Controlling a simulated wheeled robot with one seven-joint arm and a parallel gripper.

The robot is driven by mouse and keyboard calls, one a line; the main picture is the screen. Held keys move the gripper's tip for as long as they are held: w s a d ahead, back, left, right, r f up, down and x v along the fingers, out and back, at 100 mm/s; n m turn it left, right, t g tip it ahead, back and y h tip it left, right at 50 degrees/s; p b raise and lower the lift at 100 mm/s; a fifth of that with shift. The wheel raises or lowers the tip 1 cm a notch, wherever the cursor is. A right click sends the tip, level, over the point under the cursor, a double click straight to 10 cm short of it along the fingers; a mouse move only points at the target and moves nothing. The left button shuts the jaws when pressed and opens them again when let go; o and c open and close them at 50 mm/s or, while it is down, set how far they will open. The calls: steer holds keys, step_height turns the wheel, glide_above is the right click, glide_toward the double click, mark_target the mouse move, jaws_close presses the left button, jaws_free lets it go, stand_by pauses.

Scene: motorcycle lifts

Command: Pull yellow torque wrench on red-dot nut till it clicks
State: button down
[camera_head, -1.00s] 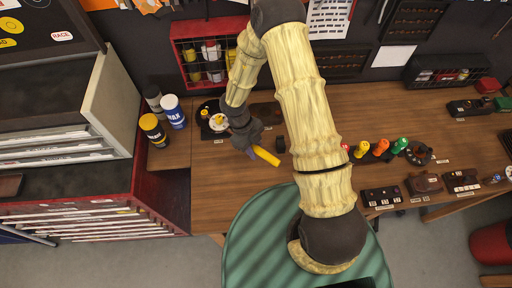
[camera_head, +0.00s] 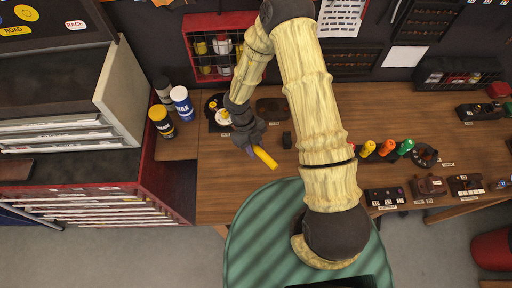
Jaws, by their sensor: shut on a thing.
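The yellow torque wrench (camera_head: 264,157) shows as a yellow handle sticking out of my gripper (camera_head: 250,145), low over the front of the wooden bench. My gripper is shut on it. The handle points down and right. The wrench's head end is hidden by my gripper, so I cannot tell whether it sits on a nut. A dark round hub with a pale centre (camera_head: 222,114) lies just behind my gripper, partly covered by it, with a small yellow piece on its upper left. I can make out no red dot on it.
A yellow-topped can (camera_head: 161,122) and a blue-white wax can (camera_head: 182,103) stand left of the hub. A red rack (camera_head: 207,47) stands behind. Coloured pegs (camera_head: 387,148) and dark trays (camera_head: 384,197) lie to the right. Bare bench (camera_head: 225,180) shows left of the handle.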

steer(key=shift+r, duration=0.25)
stand_by(0.4)
